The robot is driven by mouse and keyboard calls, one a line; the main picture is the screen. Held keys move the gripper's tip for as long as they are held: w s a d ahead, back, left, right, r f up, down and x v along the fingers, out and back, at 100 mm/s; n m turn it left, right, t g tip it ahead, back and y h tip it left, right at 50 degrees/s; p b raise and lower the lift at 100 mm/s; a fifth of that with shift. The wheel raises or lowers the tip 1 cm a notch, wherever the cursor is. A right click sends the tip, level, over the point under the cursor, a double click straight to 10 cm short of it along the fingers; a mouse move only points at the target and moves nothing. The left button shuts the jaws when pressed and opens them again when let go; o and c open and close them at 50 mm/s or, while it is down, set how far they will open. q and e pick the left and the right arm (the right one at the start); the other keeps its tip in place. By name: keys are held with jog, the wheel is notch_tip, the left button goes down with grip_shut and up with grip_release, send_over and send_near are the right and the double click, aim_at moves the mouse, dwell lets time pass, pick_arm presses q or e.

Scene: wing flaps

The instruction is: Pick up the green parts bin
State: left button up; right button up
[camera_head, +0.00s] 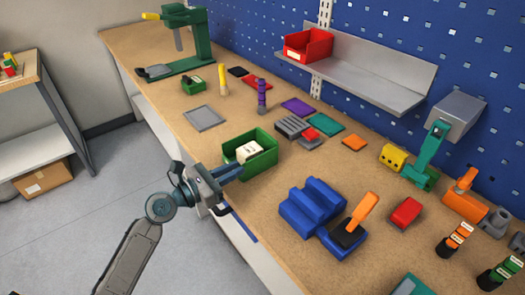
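The green parts bin (264,163) stands upright on the workbench, near its front edge and left of the blue block. A pale object (248,151) lies inside it. My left gripper (236,172) reaches in from the lower left, and its fingertips are at the bin's near left side. In this view the fingers overlap the bin's wall, and I cannot tell whether they touch it or how wide they are apart. My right gripper is not in view.
The wooden workbench (190,137) has a grey tray (204,118) left of the bin. A blue stepped block (312,204) stands to its right, and small flat parts lie behind. A red bin (307,46) sits on a grey shelf (365,75).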

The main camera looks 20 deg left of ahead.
aim_at(258, 157)
pick_arm(q)
jog(key=shift+w+d+r, duration=0.1)
jog(key=shift+w+d, duration=0.3)
jog(key=shift+w, duration=0.6)
jog(key=shift+w+d+f, duration=0.2)
jog(key=shift+w+d, duration=0.25)
jog(key=shift+w, duration=0.05)
jog(key=p+x, duration=0.1)
jog(key=x, duration=0.3)
jog(key=shift+w+d+p, duration=0.2)
jog(key=shift+d+p, duration=0.15)
jog(key=shift+w+d+f, duration=0.15)
grip_shut()
